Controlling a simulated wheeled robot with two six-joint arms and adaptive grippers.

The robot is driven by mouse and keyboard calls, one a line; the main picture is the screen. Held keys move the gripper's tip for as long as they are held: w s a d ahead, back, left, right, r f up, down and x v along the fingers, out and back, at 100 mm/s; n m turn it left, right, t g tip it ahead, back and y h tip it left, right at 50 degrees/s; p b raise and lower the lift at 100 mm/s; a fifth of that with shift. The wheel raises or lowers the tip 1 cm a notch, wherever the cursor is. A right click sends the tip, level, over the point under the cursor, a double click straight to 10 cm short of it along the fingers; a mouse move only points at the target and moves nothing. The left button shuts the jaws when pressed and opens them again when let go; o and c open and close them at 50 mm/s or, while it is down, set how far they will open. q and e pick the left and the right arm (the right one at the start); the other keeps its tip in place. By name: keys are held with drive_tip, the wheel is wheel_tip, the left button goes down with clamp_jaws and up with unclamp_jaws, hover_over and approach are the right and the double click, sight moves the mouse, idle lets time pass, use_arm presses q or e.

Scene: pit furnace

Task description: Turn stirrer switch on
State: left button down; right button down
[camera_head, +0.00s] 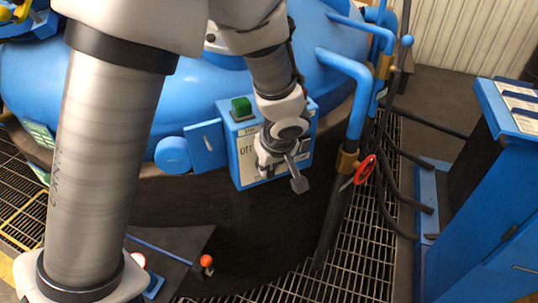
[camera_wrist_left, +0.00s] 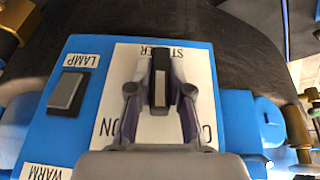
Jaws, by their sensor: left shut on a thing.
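The stirrer switch is a black handle with a pale stripe (camera_wrist_left: 160,88) on a white label plate (camera_wrist_left: 205,75), seen in the left wrist view. The plate is on a blue control box (camera_head: 243,172), mounted on the side of the blue vessel. The stirrer label and "ON" read upside down in the wrist view. My left gripper (camera_head: 280,172) is at the front of the box. In the wrist view its two fingers (camera_wrist_left: 160,100) are closed on the handle from both sides. The gripper hides part of the plate in the head view. My right gripper is not in view.
A lamp rocker switch (camera_wrist_left: 67,92) is beside the stirrer plate. A green button (camera_head: 241,108) is on top of the box. Blue pipes with a red handwheel (camera_head: 365,169) stand at the right. A blue cabinet (camera_head: 490,215) is further right, beyond the floor grating (camera_head: 350,260).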

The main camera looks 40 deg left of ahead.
use_arm(q)
drive_tip(key=g+p, duration=0.1)
drive_tip(key=g+y+p, duration=0.1)
drive_tip(key=p, duration=0.1)
drive_tip(key=shift+w+d+r+m, duration=0.1)
drive_tip(key=shift+r+m, duration=0.15)
drive_tip(key=shift+m, duration=0.05)
drive_tip(key=shift+f+g+y+p, duration=0.15)
drive_tip(key=shift+g+y+p, duration=0.55)
drive_tip(key=shift+g, duration=0.2)
drive_tip(key=shift+w+f+m+g+y+p, duration=0.15)
drive_tip(key=shift+m+g+y+p, duration=0.35)
drive_tip(key=shift+g, duration=0.5)
drive_tip(key=shift+d+f+g+y, duration=0.1)
drive_tip(key=shift+g+y, duration=0.7)
drive_tip(key=shift+g, duration=0.1)
drive_tip(key=c, duration=1.1)
unclamp_jaws()
